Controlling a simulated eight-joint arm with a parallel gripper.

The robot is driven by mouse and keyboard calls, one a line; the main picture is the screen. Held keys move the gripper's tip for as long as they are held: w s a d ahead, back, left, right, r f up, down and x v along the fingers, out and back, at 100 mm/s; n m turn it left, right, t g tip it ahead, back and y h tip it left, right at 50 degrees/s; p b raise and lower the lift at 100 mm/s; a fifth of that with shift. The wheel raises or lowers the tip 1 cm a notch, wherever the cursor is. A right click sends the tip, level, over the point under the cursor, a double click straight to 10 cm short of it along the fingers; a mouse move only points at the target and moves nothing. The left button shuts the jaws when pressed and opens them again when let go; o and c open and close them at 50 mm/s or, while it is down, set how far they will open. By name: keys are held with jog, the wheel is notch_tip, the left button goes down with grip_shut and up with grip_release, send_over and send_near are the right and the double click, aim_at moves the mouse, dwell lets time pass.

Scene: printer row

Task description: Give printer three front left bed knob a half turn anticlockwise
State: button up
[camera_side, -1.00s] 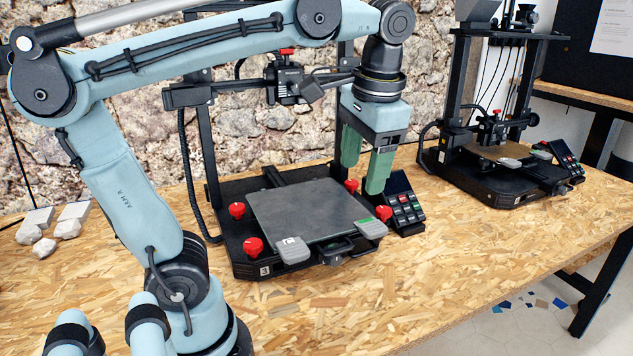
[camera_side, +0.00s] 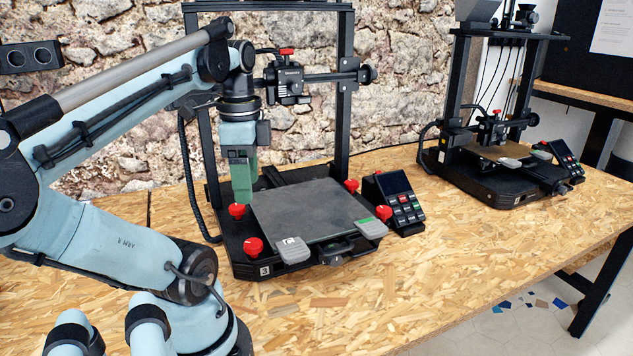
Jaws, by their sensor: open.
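Printer three (camera_side: 246,270) carries a "3" label on its front edge. Its red front left bed knob (camera_side: 253,247) stands uncovered beside the near left corner of the grey bed (camera_side: 310,210). Another red knob (camera_side: 237,211) is at the back left, and two more are on the right side (camera_side: 383,213). My gripper (camera_side: 243,192) points down over the left edge of the bed, close by the back left knob and behind the front left one. It is open and empty; its green fingers overlap in this view. I cannot tell whether they touch the back left knob.
The printer's uprights (camera_side: 344,110) and print head (camera_side: 287,82) stand behind my gripper. A control panel (camera_side: 395,200) is on the right. A second printer (camera_side: 500,165) stands further right. The table front (camera_side: 420,290) is clear.

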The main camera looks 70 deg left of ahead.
aim_at(253, 243)
notch_tip(253, 243, down, 12)
jog(key=shift+f, duration=0.1)
dwell(0.6)
jog(key=c, duration=1.1)
jog(key=shift+o, duration=0.2)
jog(key=shift+n, duration=0.3)
jog(key=n, duration=0.4)
jog(key=shift+n, duration=0.3)
jog(key=n, duration=0.5)
jog(key=shift+n, duration=0.3)
